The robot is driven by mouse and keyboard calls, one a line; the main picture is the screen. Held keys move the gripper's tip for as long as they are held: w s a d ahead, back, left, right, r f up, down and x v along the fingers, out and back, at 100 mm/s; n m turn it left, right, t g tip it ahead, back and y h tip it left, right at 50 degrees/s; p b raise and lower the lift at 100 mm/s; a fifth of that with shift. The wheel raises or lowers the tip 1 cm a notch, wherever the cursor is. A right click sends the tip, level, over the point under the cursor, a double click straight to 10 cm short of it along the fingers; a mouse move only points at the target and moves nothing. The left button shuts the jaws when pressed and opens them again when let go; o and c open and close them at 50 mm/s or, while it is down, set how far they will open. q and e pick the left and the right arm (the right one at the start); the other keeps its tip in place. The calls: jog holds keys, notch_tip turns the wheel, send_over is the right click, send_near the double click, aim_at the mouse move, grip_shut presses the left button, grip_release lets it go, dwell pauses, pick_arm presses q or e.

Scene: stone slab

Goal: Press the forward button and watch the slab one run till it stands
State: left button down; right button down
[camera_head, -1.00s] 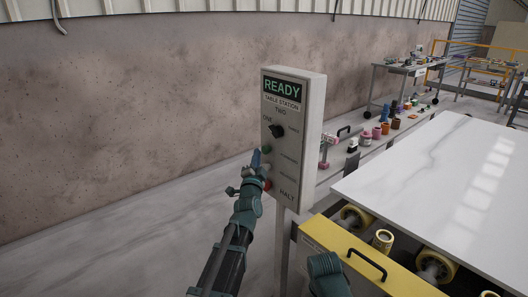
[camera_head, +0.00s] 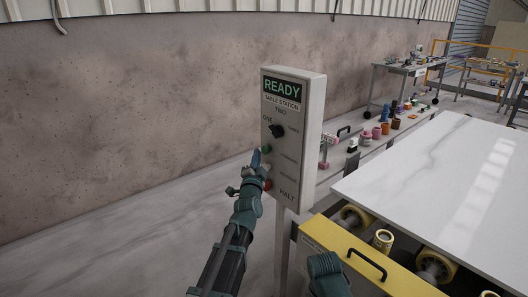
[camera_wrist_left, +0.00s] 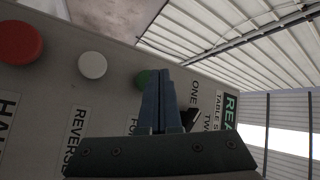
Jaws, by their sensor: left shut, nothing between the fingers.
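The control box (camera_head: 300,140) stands on a post and its display (camera_head: 284,87) reads READY. The green forward button (camera_head: 267,149) is on its face; in the left wrist view the green button (camera_wrist_left: 141,77) is partly hidden behind my fingers. My left gripper (camera_head: 256,158) is shut and empty, its tips close to the green button. I cannot tell whether they touch it. A white button (camera_wrist_left: 92,65) labelled REVERSE and a red HALT button (camera_wrist_left: 20,42) sit alongside. The white veined slab (camera_head: 425,170) lies flat on rollers at the right.
A black selector knob (camera_head: 277,131) is above the green button. A yellow rail (camera_head: 350,255) with a black handle and yellow rollers (camera_head: 435,265) edge the slab's near side. Pots and bottles (camera_head: 385,128) line a ledge behind. A concrete wall (camera_head: 140,110) stands at the left.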

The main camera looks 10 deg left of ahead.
pick_arm(q)
jog(key=shift+w+d, duration=0.1)
jog(key=shift+w, duration=0.05)
dwell(0.7)
jog(key=shift+w+d, duration=0.2)
